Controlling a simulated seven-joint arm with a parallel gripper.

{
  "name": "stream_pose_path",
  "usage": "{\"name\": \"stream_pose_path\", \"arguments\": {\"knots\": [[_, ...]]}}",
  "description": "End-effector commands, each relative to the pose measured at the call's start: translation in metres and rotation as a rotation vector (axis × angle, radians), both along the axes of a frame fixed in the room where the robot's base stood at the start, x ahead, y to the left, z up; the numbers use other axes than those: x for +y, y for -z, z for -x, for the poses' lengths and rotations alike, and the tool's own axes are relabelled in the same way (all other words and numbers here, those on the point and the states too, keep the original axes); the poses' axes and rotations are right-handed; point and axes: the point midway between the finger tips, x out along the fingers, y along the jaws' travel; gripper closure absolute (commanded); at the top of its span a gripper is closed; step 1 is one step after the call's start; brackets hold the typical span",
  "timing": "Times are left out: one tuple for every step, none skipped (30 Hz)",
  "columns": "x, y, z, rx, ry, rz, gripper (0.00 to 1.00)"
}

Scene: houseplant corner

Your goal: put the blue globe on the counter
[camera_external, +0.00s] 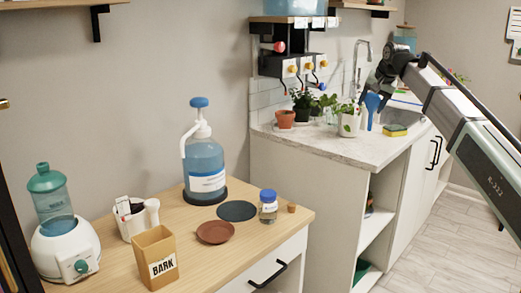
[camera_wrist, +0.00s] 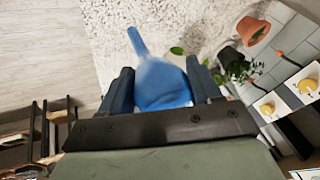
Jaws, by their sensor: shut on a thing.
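The blue globe (camera_external: 372,101) is a watering bulb with a round body and a thin stem. My gripper (camera_external: 371,89) is shut on its round body, and the stem points down over the pale speckled counter (camera_external: 335,148). In the wrist view the globe (camera_wrist: 163,84) sits between my two fingers (camera_wrist: 161,76), with its stem reaching towards the counter surface (camera_wrist: 185,25). I cannot tell whether the stem tip touches the counter.
A white pot with a plant (camera_external: 348,123) stands close left of the globe, and a yellow-green sponge (camera_external: 395,130) lies to its right. A terracotta pot (camera_external: 285,119) and other plants stand further left. The counter's front part is clear. A faucet (camera_external: 357,65) rises behind.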

Motion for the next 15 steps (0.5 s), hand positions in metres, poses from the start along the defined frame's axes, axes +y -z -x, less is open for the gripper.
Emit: {"name": "stream_pose_path", "arguments": {"knots": [[0.000, 0.005, 0.002, 0.001, 0.002, 0.001, 0.70], [0.000, 0.008, 0.001, 0.002, 0.004, 0.001, 0.70], [0.000, 0.012, 0.001, 0.002, 0.004, 0.001, 0.70], [0.000, 0.016, 0.001, 0.002, 0.004, 0.001, 0.70], [0.000, 0.021, 0.002, 0.002, 0.004, 0.001, 0.70], [0.000, 0.027, 0.002, 0.002, 0.004, 0.001, 0.70], [0.000, 0.033, 0.001, 0.003, 0.003, 0.001, 0.70], [0.000, 0.037, 0.002, 0.003, 0.003, 0.001, 0.70], [0.000, 0.044, 0.002, 0.001, 0.003, 0.000, 0.70], [0.000, 0.048, 0.001, 0.001, 0.003, 0.000, 0.70], [0.000, 0.052, 0.001, 0.001, 0.003, 0.000, 0.70], [0.000, 0.056, 0.001, 0.001, 0.003, 0.000, 0.70], [0.000, 0.058, 0.001, 0.001, 0.003, 0.000, 0.70], [0.000, 0.059, 0.001, 0.000, 0.004, 0.001, 0.70], [0.000, 0.061, 0.000, 0.000, 0.003, 0.000, 0.70]]}}
